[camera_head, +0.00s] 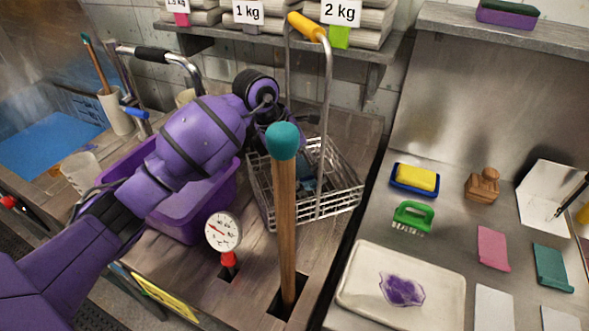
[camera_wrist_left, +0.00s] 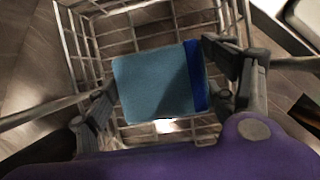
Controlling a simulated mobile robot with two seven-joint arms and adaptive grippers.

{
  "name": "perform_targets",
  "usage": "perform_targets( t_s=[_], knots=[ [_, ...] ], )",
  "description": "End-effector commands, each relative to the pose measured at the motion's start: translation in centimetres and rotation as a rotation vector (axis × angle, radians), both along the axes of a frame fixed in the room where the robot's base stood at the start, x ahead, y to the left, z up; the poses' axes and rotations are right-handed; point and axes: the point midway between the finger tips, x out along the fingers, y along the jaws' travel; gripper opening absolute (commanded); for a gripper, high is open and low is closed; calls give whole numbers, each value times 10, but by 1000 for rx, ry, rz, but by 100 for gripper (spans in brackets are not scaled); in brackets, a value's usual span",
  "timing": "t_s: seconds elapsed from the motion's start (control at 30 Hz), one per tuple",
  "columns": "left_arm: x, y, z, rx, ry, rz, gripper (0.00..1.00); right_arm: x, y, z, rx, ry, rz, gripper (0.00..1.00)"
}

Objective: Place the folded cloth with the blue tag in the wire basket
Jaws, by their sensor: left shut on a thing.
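The folded cloth (camera_wrist_left: 155,85) is grey-blue with a darker blue tag (camera_wrist_left: 195,76) along its right side in the left wrist view. My left gripper (camera_wrist_left: 162,78) is shut on it, one finger at each side. The wire basket (camera_wrist_left: 85,48) surrounds the cloth in that view. In the head view the wire basket (camera_head: 345,195) stands on the wooden counter, its tall handle (camera_head: 308,27) with a yellow grip upright. A bluish part of the cloth (camera_head: 309,184) shows inside it. Whether the cloth touches the basket floor, I cannot tell. My right gripper is not in view.
A wooden pole (camera_head: 285,220) with a teal knob stands in front of the basket. A purple tub (camera_head: 190,220) lies under my left arm, and a dial gauge (camera_head: 223,232) stands nearby. A shelf (camera_head: 330,55) with grey stacks hangs behind. A steel counter (camera_head: 450,235) holds small items at right.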

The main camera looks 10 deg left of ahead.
Motion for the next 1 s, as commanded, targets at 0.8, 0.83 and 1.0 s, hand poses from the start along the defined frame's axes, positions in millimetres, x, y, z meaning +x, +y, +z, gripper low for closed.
perform_targets(
  t_s=[0.8,0.83,1.0],
  knots=[
    [2,-2,-37,1,0,-1,97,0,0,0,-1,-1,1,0],
    [2,-2,-37,0,0,-1,97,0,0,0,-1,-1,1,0],
    [3,-2,-37,0,0,0,97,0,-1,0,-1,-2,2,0]
  ],
)
